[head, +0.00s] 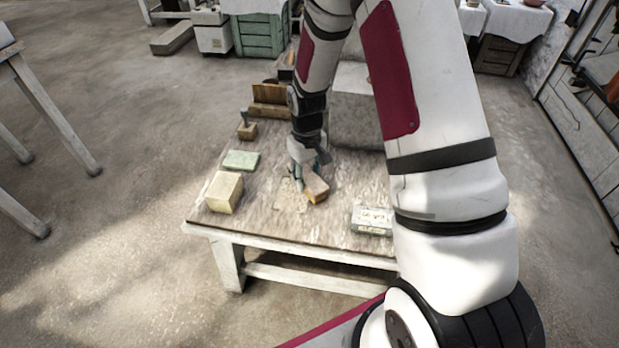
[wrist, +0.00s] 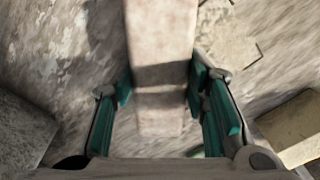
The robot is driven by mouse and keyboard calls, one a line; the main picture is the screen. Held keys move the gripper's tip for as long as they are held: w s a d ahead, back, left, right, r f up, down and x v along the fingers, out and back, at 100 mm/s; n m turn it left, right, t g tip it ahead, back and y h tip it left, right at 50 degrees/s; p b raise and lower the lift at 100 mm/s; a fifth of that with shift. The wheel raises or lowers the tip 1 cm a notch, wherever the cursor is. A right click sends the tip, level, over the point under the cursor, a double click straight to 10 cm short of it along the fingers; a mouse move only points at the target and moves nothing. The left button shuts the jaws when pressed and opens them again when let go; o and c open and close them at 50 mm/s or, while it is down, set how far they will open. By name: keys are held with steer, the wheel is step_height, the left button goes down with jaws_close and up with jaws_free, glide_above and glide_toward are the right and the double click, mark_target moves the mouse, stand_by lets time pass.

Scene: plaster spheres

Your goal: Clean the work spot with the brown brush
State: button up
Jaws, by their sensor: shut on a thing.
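The brown brush (head: 316,189) is in my gripper (head: 306,171), low over the middle of the worktable. In the wrist view the brush (wrist: 161,45) runs up between the two green-padded fingers of my gripper (wrist: 163,103), which are shut on its sides. I cannot tell whether its underside touches the table. The work spot appears as a pale, angular patch (head: 290,197) on the tabletop, just left of the brush in the head view. Part of this patch (wrist: 228,38) shows right of the brush in the wrist view. The brush and gripper hide some of the tabletop.
On the worktable (head: 255,229) are a pale yellow block (head: 224,192), a green block (head: 241,160), a small wooden block with a handle (head: 247,128), a wooden holder (head: 271,101), a large grey block (head: 357,105) and a pale box (head: 371,220).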

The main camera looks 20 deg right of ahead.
steer(key=shift+w+a+b, duration=0.15)
steer(key=shift+w+b, duration=0.05)
steer(key=shift+w, duration=0.55)
steer(key=shift+w+a+b, duration=0.1)
steer(key=shift+w+b, duration=0.05)
steer(key=shift+w, duration=0.55)
steer(key=shift+s+d+r+p, duration=0.1)
steer(key=shift+s+p, duration=0.1)
steer(key=shift+s, duration=0.3)
steer(key=shift+s+d+p, duration=0.1)
steer(key=shift+s+p, duration=0.05)
steer(key=shift+s, duration=0.35)
steer(key=shift+s+d+p, duration=0.2)
steer(key=shift+s+p, duration=0.1)
steer(key=shift+s, duration=0.9)
steer(key=shift+w+a+b, duration=0.2)
steer(key=shift+w+b, duration=0.1)
steer(key=shift+w, duration=0.8)
steer(key=shift+w+a+b, duration=0.2)
steer(key=shift+w+b, duration=0.05)
steer(key=shift+w, duration=0.85)
